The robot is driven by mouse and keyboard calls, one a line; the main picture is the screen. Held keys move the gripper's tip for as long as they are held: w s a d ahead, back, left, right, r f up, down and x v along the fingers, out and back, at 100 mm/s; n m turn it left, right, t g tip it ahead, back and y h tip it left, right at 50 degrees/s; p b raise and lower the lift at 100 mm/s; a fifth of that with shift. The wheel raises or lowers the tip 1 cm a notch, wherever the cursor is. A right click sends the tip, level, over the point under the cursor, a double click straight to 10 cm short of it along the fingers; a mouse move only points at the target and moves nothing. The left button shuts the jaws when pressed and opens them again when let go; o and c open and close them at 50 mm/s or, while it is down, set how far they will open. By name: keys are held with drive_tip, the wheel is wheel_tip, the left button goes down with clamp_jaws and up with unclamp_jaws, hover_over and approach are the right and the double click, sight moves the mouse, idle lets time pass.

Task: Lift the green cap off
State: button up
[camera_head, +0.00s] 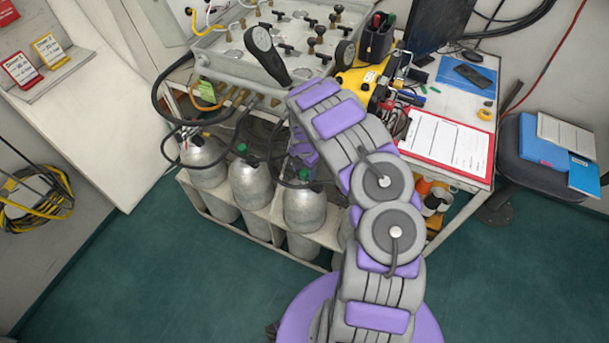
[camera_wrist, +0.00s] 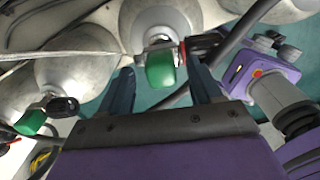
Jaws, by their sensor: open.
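Silver cylinders stand in a rack in the head view. Green caps show on the middle cylinder (camera_head: 241,148) and on the right cylinder (camera_head: 303,174). In the wrist view, one green cap (camera_wrist: 160,70) sits on a cylinder's valve and shows between the two dark fingers of my gripper (camera_wrist: 162,82). The fingers are open, one on each side of the cap, with gaps; I cannot tell how far the cap is in depth. A second green cap (camera_wrist: 31,122) is at the lower left. In the head view my fingers are hidden by my arm.
Black hoses (camera_head: 158,92) loop over the cylinders, and a dark hose (camera_wrist: 245,32) crosses close to the right finger. The valve panel (camera_head: 235,45) stands above the rack. A desk with a red clipboard (camera_head: 447,145) is on the right. The green floor in front is clear.

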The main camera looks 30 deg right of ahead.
sight(305, 171)
drive_tip(key=shift+r, duration=0.1)
drive_tip(key=shift+c, duration=0.4)
drive_tip(key=shift+d, duration=0.1)
drive_tip(key=c, duration=1)
drive_tip(key=shift+r+p, duration=0.8)
drive_tip(key=shift+r, duration=0.8)
drive_tip(key=shift+s+r, duration=0.25)
drive_tip(key=shift+r, duration=0.1)
drive_tip(key=s+p, duration=0.1)
drive_tip(key=s, duration=0.4)
drive_tip(key=s+d+p, duration=0.1)
drive_tip(key=s, duration=0.4)
drive_tip(key=s+r+p, duration=0.1)
drive_tip(key=s, duration=0.4)
drive_tip(key=shift+s+d, duration=0.3)
drive_tip(key=shift+d, duration=0.1)
